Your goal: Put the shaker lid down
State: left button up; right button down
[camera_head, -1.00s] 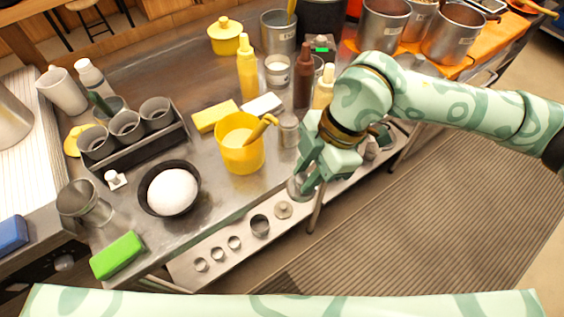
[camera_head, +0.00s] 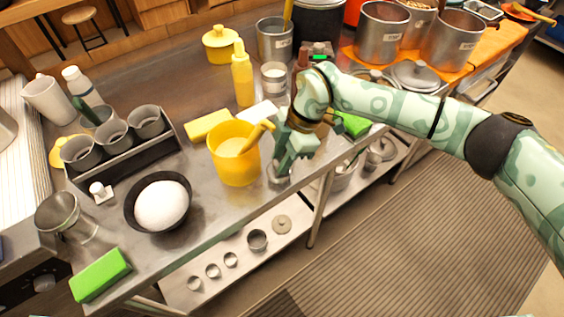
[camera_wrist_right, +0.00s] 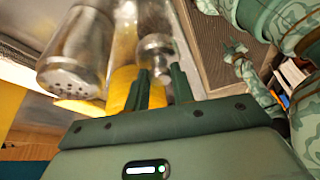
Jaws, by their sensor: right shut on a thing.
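My right gripper (camera_head: 283,166) is shut on the shaker lid (camera_head: 279,175), a small silvery metal piece. It is low over the front edge of the steel counter, just right of the yellow tub. My gripper covers part of it, and I cannot tell whether it touches the counter. In the right wrist view the lid (camera_wrist_right: 155,47) shows between the dark green fingertips (camera_wrist_right: 160,82). A metal shaker with a holed end (camera_wrist_right: 75,58) is beside it there. My left gripper is not in view.
The yellow tub (camera_head: 226,167) with a handled tool stands close left of my gripper. A black bowl (camera_head: 131,207) with white contents, a green sponge (camera_head: 100,274) and a cup rack (camera_head: 124,165) are farther left. The front counter between bowl and tub is clear.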

jog(key=shift+f, duration=0.95)
jog(key=c, duration=1.2)
grip_release()
jog(key=p+v, duration=0.2)
jog(key=v, duration=1)
